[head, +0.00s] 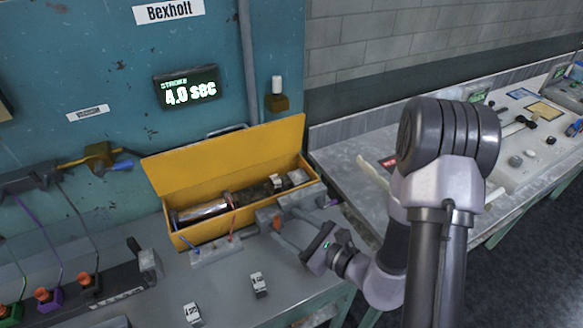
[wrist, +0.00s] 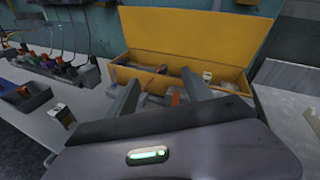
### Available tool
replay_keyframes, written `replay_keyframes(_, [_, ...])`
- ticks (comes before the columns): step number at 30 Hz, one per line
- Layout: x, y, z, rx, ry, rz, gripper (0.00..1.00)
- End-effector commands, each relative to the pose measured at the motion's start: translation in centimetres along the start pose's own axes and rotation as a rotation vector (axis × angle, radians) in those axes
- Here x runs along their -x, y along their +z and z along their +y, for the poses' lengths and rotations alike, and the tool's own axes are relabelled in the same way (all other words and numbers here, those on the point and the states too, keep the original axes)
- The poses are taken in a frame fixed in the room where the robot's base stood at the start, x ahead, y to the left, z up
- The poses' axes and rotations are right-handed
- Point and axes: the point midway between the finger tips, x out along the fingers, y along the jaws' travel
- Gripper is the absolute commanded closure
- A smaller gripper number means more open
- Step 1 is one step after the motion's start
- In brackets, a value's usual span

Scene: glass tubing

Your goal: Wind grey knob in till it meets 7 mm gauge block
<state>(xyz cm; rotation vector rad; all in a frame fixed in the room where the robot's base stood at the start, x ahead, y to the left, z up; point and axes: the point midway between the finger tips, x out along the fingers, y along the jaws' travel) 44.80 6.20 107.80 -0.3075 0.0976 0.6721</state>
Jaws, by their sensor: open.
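My gripper (head: 281,216) is open at the front right of the yellow box, its fingers reaching over a small grey fixture with an orange-red part (head: 270,218). In the wrist view the two fingers of my gripper (wrist: 161,84) stand apart, with the orange-red part (wrist: 175,99) between them. I cannot tell whether they touch anything. The grey knob cannot be made out clearly; the fingers may cover it. Small pale labelled blocks stand on the bench (head: 259,284) and at the front edge (head: 192,315). Their markings are too small to read, so I cannot tell which is 7 mm.
The open yellow box (head: 222,157) holds a metal cylinder (head: 203,211) and more labelled blocks. A display (head: 188,88) reads "STROKE 4.0 sec". Coloured connectors (head: 45,296) line the left.

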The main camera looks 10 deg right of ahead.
Motion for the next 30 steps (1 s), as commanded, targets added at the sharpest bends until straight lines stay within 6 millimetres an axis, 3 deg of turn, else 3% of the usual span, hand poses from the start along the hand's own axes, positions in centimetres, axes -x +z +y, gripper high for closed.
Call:
replay_keyframes(3, [2.8,-7.4,-3.0,-0.103,-0.241,0.182,0.41])
replay_keyframes(7, [4.7,-11.6,-3.8,-0.124,-0.352,0.285,0.41])
replay_keyframes(11, [3.1,-13.0,-4.3,-0.117,-0.359,0.292,0.41])
replay_keyframes(24, [-8.0,-16.2,-8.4,-0.123,-0.358,0.290,0.41])
replay_keyframes(30, [-10.3,-17.0,-9.2,-0.124,-0.357,0.291,0.41])
